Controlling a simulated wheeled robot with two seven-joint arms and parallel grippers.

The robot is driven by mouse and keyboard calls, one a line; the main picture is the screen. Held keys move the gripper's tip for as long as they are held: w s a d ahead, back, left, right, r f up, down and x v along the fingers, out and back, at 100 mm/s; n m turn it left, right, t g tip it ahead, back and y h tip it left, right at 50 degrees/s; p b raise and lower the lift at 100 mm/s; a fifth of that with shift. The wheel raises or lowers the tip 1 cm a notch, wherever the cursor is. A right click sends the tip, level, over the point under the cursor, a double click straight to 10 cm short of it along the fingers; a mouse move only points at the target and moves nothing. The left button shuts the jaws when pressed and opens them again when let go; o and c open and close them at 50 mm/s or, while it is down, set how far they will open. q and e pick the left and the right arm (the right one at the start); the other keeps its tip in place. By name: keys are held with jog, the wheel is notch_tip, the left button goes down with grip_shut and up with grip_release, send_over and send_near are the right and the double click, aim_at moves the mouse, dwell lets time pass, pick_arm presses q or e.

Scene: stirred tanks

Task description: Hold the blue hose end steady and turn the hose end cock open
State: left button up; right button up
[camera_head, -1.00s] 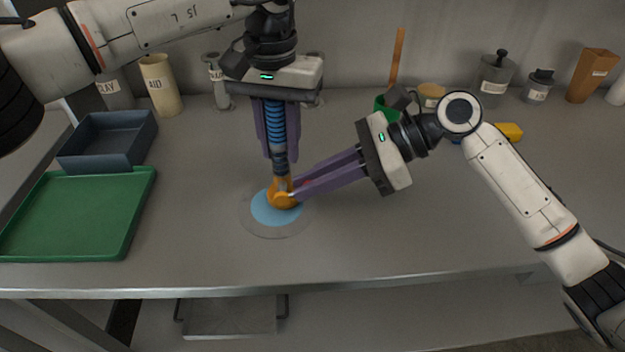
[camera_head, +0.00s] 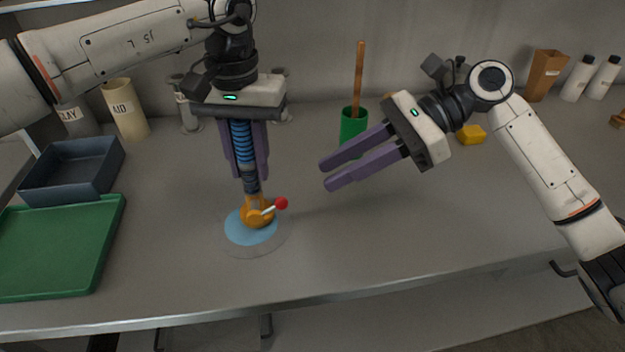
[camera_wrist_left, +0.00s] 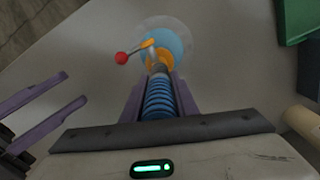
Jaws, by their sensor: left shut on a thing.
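The blue ribbed hose end (camera_head: 243,150) hangs upright in my left gripper (camera_head: 246,170), which is shut on it; it also shows in the left wrist view (camera_wrist_left: 160,98). Below it is the orange cock (camera_head: 257,213), over a light blue round patch (camera_head: 243,232) in a clear disc or dish on the bench. The cock's lever ends in a red knob (camera_head: 281,203), pointing right and slightly up; the knob shows in the left wrist view (camera_wrist_left: 121,58) too. My right gripper (camera_head: 324,172) is apart from the cock, up and to its right. Its fingers are parted and empty.
A green tray (camera_head: 60,250) and a dark grey bin (camera_head: 72,172) stand at the left. A green cup (camera_head: 353,126) with a brown stick stands behind my right gripper, and a yellow block (camera_head: 472,135) lies at the right. The front middle bench is clear.

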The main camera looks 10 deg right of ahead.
jog(key=shift+v, duration=0.8)
jog(key=y, duration=0.6)
send_near(252, 215)
jog(key=a, duration=0.3)
jog(key=a+r, duration=0.1)
jog(key=a, duration=0.2)
jog(key=a+r, duration=0.1)
jog(key=a, duration=0.3)
grip_shut()
